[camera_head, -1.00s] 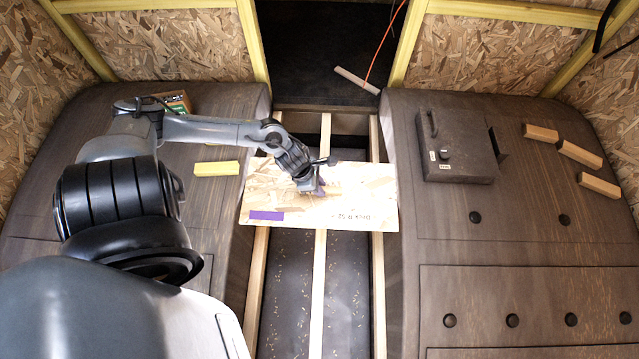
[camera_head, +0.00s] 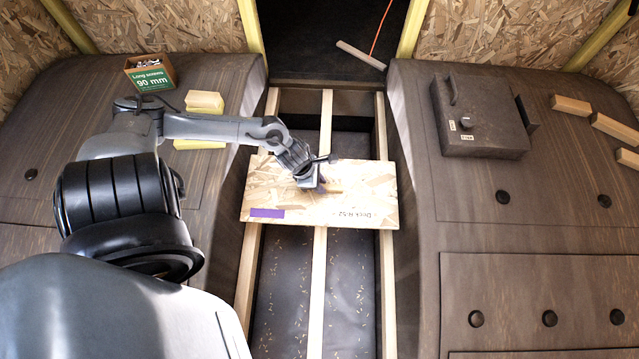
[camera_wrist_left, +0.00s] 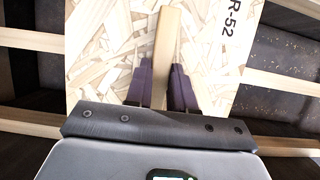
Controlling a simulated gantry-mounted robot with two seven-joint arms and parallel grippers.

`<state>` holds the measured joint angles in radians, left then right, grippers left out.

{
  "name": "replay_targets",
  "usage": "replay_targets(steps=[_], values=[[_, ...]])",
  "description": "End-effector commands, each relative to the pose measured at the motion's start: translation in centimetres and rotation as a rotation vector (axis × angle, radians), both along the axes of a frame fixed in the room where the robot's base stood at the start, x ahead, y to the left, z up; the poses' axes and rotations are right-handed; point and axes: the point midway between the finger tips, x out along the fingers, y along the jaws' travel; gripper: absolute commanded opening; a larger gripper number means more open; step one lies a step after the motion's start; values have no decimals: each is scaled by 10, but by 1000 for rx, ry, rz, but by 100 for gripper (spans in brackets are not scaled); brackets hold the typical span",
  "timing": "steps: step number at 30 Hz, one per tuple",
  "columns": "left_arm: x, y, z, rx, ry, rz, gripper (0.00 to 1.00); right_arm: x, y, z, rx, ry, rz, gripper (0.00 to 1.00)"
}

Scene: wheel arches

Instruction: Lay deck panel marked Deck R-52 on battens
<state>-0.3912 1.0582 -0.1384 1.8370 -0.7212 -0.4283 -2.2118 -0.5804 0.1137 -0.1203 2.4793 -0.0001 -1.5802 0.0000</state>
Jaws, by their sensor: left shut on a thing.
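The Deck R-52 panel (camera_head: 270,190) is a pale chipboard rectangle with a purple patch at its near left and its printed mark at near right. It lies across the line of three long battens (camera_head: 318,290), roughly level. My left gripper (camera_head: 318,182) is over the panel's middle, shut on its raised wooden grip strip. In the left wrist view the strip (camera_wrist_left: 167,45) stands between the dark fingers (camera_wrist_left: 160,80), with "R-52" beside it. I cannot tell whether the panel touches the battens or hangs just above them. My right gripper is not in view.
Dark wheel arches flank the channel. The left one carries a screw box (camera_head: 150,75) and yellow blocks (camera_head: 204,102). The right one carries a dark box with a knob (camera_head: 480,115) and several wooden blocks (camera_head: 571,105). The near battens are bare.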

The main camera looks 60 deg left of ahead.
Motion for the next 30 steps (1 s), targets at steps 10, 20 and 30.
replay_targets(steps=[10, 20, 30], values=[[2, 0, -31, 0, -5, 0, 0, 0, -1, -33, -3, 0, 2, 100], [2, 0, -38, -1, -5, 1, 0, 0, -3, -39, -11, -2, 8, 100], [2, 0, -52, 0, -6, 1, 0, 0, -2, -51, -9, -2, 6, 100]])
